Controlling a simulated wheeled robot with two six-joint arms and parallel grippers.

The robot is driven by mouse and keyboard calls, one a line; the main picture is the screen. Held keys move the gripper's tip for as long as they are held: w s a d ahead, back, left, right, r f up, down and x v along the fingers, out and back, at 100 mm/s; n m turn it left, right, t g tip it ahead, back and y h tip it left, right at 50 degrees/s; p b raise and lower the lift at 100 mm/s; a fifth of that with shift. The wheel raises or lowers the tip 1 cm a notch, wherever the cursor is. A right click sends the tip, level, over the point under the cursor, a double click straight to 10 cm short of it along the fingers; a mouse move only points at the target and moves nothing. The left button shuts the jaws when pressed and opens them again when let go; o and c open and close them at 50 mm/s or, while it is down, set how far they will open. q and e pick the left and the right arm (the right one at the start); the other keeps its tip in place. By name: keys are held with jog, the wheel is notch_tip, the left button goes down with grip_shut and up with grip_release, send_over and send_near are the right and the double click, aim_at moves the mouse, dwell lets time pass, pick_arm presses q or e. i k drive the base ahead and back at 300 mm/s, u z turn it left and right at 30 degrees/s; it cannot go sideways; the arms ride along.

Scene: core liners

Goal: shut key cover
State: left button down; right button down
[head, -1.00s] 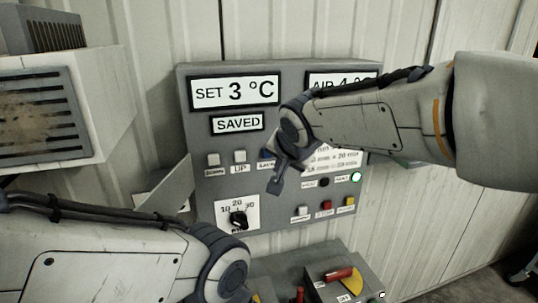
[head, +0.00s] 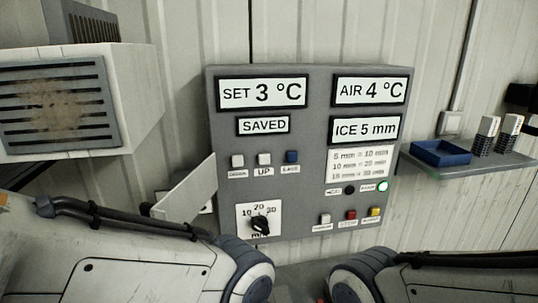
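The key cover looks to be the grey plate (head: 187,191) at the left edge of the control panel (head: 330,222). It stands out at an angle from the panel, swung open. A small dark part (head: 147,209) shows at its left end; I cannot tell whether it is the key. The lower edge of the plate is partly hidden by my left arm. My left arm comes in at the lower left and my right arm at the lower right. Both grippers are below the picture and out of view.
The panel reads SET 3 °C, SAVED, AIR 4 °C and ICE 5 mm. It carries several buttons, a lit green lamp (head: 382,186) and a dial (head: 260,226). A vented box (head: 140,85) juts out at left. A shelf (head: 475,168) with a blue tray (head: 440,153) is at right.

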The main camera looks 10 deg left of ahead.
aim_at(183, 203)
jog(key=z, duration=2.25)
jog(key=k, duration=2.4)
jog(key=u, duration=1.35)
